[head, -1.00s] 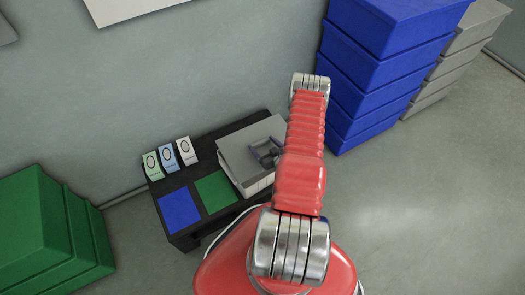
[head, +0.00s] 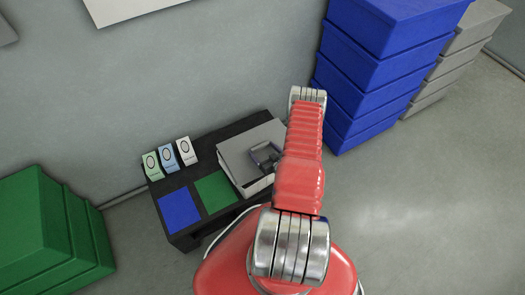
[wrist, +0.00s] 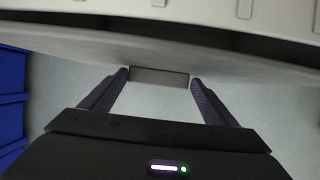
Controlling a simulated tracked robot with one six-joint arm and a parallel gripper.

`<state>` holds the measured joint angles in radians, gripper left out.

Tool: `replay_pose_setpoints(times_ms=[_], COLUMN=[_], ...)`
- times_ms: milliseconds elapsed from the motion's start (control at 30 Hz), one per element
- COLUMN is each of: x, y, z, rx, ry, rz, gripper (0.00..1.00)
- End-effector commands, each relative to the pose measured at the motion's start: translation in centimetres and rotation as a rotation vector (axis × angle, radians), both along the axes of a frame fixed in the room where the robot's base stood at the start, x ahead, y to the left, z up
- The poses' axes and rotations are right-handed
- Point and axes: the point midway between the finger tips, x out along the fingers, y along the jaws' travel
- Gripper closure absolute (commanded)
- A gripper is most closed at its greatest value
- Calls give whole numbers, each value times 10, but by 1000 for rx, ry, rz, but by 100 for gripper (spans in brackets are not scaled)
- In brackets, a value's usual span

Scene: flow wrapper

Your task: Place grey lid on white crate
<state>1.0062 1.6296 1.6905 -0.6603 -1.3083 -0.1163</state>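The grey lid (head: 236,150) is over the white crate (head: 262,186) at the right end of the dark table. My gripper (head: 265,157) is at the lid, partly beside my red arm. The ribbed pale wall of the crate (wrist: 200,10) shows at the top of the wrist view. A dark gap runs between it and the lid. My arm hides the lid's right part in the head view.
The dark table (head: 190,237) also holds a blue mat (head: 180,211), a green mat (head: 215,193) and several small cartons (head: 168,156). Tall blue crates (head: 375,75) stand close behind my arm, with grey crates (head: 455,55) beyond. Green crates (head: 45,235) stand at left. The floor at right is clear.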

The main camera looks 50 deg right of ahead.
Motion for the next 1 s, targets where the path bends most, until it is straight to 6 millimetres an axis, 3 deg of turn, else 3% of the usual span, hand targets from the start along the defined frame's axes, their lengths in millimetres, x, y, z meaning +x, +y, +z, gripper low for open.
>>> replay_pose_setpoints(times_ms=[200,567,1000], x=[1,-2,-55], y=[-1,-1,15], z=[2,5,28], rx=[-2,-4,-3], ry=[-4,-7,-7], rz=[0,-1,-2], gripper=[4,4,4])
